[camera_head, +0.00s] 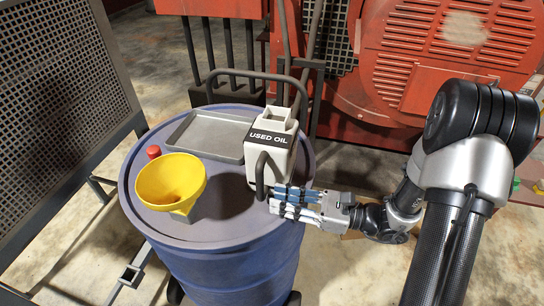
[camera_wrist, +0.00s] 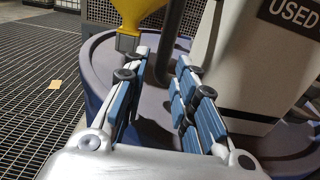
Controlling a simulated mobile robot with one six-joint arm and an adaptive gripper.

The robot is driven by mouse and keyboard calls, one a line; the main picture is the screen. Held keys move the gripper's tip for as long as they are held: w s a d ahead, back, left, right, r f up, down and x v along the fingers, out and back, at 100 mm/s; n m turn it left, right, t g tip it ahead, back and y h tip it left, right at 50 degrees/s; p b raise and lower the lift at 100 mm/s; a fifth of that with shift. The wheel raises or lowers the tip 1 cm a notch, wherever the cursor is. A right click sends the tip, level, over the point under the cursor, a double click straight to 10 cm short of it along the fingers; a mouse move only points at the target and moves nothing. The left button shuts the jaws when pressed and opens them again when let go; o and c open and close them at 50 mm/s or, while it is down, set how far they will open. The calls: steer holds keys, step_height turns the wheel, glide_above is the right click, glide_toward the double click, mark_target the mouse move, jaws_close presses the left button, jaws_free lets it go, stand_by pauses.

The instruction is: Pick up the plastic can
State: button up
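The plastic can (camera_head: 272,150) is a pale grey jug with a black label reading "USED OIL". It stands upright on the blue drum (camera_head: 222,232). Its dark handle (camera_head: 261,176) faces the front. The can also shows at the right of the wrist view (camera_wrist: 255,65), its top cut off. My gripper (camera_head: 274,203) is level just above the drum top, at the front right of the can. In the wrist view my gripper (camera_wrist: 165,62) is open, with the dark handle (camera_wrist: 170,38) ahead in the gap between its fingertips. I cannot tell whether they touch it.
A yellow funnel (camera_head: 171,182), a red cap (camera_head: 153,152) and a grey tray (camera_head: 210,136) are on the drum. A mesh panel (camera_head: 60,90) stands at left. Red machinery (camera_head: 440,60) is behind. A dark rail (camera_head: 258,75) rises behind the can.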

mark_target(261, 194)
steer(key=b+x, duration=0.1)
steer(key=x, duration=0.5)
steer(key=shift+w, duration=0.1)
jaws_close()
stand_by(0.7)
